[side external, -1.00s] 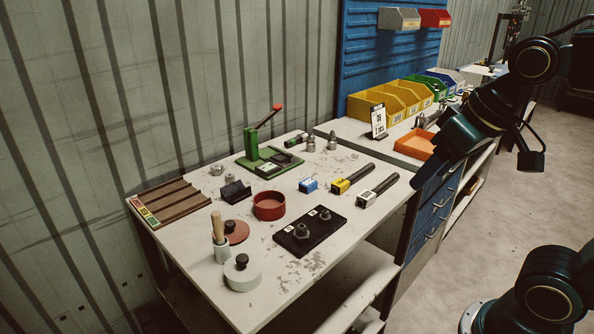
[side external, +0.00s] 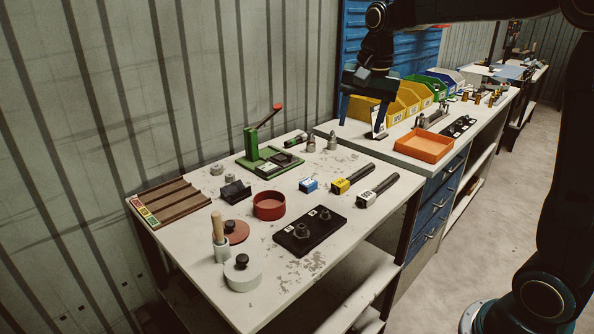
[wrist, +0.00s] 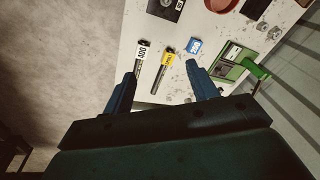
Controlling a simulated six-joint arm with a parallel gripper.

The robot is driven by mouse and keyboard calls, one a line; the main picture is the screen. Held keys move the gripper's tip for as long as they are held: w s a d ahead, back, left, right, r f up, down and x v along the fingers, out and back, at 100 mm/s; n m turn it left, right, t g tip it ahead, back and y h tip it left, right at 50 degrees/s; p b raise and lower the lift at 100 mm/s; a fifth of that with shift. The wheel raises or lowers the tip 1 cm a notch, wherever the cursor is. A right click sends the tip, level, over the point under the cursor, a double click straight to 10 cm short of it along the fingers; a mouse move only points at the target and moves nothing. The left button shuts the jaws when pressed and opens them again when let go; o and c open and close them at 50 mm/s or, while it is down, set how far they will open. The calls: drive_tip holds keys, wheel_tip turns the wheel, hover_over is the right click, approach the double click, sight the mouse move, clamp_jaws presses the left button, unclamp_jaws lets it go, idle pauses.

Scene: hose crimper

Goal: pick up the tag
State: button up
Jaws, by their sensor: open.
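The tag (side external: 377,120), a small upright white card with dark print on a dark foot, stands on the far bench in the side view. My gripper (side external: 361,124) hangs over the back of that bench with its fingers pointing down. One finger is left of the tag and the other overlaps part of it in the picture, so the exact gap is unclear. The two blue fingers are spread wide with nothing held between them in the wrist view (wrist: 160,84). I cannot make out the tag in the wrist view.
Yellow bins (side external: 410,98) stand just behind and right of the tag. An orange tray (side external: 424,146) lies to its right. The near bench holds a green press (side external: 262,152), a blue block (side external: 309,184), two black-handled tools and a red bowl (side external: 269,205).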

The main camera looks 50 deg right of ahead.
drive_tip(key=w+d+f+m+g, duration=0.2)
drive_tip(key=w+d+f+m, duration=0.4)
drive_tip(key=w+d+f, duration=0.3)
drive_tip(key=shift+w+d+f, duration=0.2)
drive_tip(key=shift+w, duration=0.25)
hover_over(343, 181)
drive_tip(key=shift+w+f, duration=0.1)
drive_tip(key=shift+f, duration=4.2)
drive_tip(key=shift+d+f, duration=0.1)
drive_tip(key=shift+f, duration=2.5)
drive_tip(key=c, duration=1)
